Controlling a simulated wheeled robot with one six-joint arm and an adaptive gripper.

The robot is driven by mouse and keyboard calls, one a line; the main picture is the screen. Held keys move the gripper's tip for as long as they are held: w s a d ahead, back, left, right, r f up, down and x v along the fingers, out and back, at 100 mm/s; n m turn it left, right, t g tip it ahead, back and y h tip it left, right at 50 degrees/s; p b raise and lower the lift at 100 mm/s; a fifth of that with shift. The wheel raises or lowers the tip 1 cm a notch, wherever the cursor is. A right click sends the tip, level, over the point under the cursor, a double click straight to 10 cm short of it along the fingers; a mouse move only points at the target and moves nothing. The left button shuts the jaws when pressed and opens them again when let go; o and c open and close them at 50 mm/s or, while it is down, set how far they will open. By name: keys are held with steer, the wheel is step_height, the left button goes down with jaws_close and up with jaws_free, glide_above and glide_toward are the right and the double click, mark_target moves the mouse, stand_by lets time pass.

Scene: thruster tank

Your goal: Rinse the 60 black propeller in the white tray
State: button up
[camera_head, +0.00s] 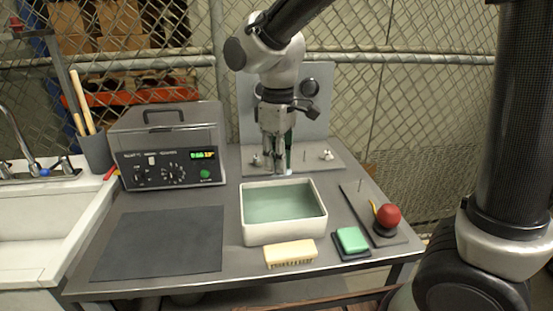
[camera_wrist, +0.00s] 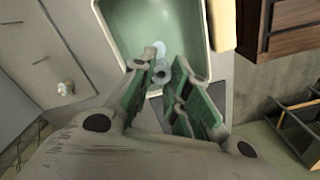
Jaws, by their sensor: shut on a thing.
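The white tray (camera_head: 247,222) holds greenish water and stands mid-table. It also shows at the top of the wrist view (camera_wrist: 102,22). My gripper (camera_head: 280,168) points down behind the tray, over the grey rack plate. In the wrist view, my gripper (camera_wrist: 163,76) has green-lined fingers around a small pale grey part (camera_wrist: 159,50), seen against the tray. My fingers hide much of this part, and I cannot tell whether it is the propeller. I cannot make out any clearly black propeller.
The rack plate (camera_head: 228,172) carries small silver parts at left (camera_head: 257,160) and right (camera_head: 327,155). A yellow brush (camera_head: 290,253) and green sponge (camera_head: 351,239) lie before the tray. A dark mat (camera_head: 160,243) and control box (camera_head: 168,150) are left.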

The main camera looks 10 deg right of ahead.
steer(key=shift+f, duration=6.5)
steer(key=shift+d, duration=0.75)
steer(key=shift+a, duration=0.15)
steer(key=shift+a, duration=0.65)
steer(key=shift+d, duration=0.15)
steer(key=shift+d, duration=0.65)
step_height(320, 180, up, 9)
steer(key=shift+f, duration=0.2)
